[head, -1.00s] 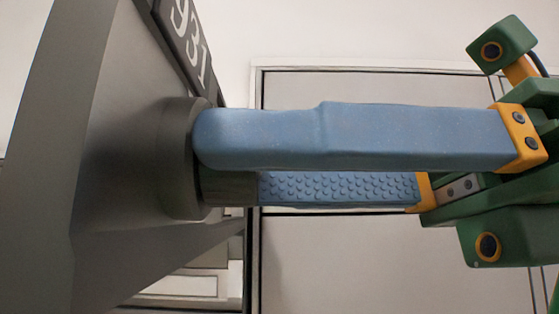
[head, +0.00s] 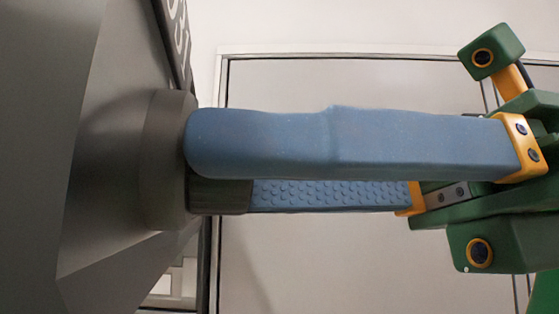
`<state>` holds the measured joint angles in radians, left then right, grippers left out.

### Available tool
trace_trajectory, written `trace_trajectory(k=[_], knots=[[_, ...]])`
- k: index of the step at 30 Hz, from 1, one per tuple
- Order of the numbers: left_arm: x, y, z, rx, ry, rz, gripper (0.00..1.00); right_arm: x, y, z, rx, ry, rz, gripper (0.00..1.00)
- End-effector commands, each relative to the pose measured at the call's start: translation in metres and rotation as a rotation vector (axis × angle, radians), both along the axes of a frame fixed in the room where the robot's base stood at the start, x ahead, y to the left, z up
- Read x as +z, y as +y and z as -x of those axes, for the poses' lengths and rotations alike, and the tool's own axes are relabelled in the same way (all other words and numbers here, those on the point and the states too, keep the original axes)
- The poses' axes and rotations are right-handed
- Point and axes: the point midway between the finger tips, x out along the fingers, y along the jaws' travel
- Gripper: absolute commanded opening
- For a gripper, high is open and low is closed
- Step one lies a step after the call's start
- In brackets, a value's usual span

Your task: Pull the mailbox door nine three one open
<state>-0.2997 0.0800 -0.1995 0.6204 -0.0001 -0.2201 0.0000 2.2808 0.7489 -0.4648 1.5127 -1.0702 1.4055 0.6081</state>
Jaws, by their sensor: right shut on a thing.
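The mailbox door (head: 95,120) is a dark grey panel filling the left of the head view, seen at a steep slant. A label plate (head: 177,35) sits at its top edge, its digits now too foreshortened to read. A round dark knob (head: 165,160) sticks out from the door to the right. My right gripper (head: 222,165) comes in from the right, with blue fingers and a green and orange body. Its fingers are shut on the knob's stem, one on the near side and one behind. My left gripper is out of view.
Behind the gripper is a pale wall with a large light framed panel (head: 350,255). A narrow gap at lower left, beside the door edge, shows light shapes (head: 172,285) beyond. The space between the gripper and the far wall looks clear.

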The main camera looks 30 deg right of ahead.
Motion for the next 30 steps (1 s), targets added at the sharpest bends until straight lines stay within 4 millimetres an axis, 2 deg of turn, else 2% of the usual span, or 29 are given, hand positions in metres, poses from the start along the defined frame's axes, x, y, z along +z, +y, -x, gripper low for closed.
trace_trajectory(k=[2, 3, 6, 7, 20, 27, 30], knots=[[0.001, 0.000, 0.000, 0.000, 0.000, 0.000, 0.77, 0.003, -0.001, -0.001, -0.004, -0.003, -0.011, 0.00], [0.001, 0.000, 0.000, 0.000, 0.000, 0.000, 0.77, 0.003, -0.001, -0.001, -0.004, -0.002, -0.010, 0.59], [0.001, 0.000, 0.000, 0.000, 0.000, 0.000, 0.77, 0.003, -0.001, -0.001, -0.003, -0.002, -0.008, 0.86], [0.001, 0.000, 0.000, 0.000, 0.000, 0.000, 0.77, 0.003, -0.001, 0.000, -0.003, -0.002, -0.008, 0.90], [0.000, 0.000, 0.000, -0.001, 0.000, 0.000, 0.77, 0.002, -0.005, 0.001, -0.002, -0.001, -0.006, 0.90], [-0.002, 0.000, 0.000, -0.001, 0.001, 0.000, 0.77, 0.002, -0.051, 0.018, -0.002, -0.002, -0.009, 0.90], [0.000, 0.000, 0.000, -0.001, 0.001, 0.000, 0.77, 0.003, -0.064, 0.022, -0.003, -0.003, -0.008, 0.90]])
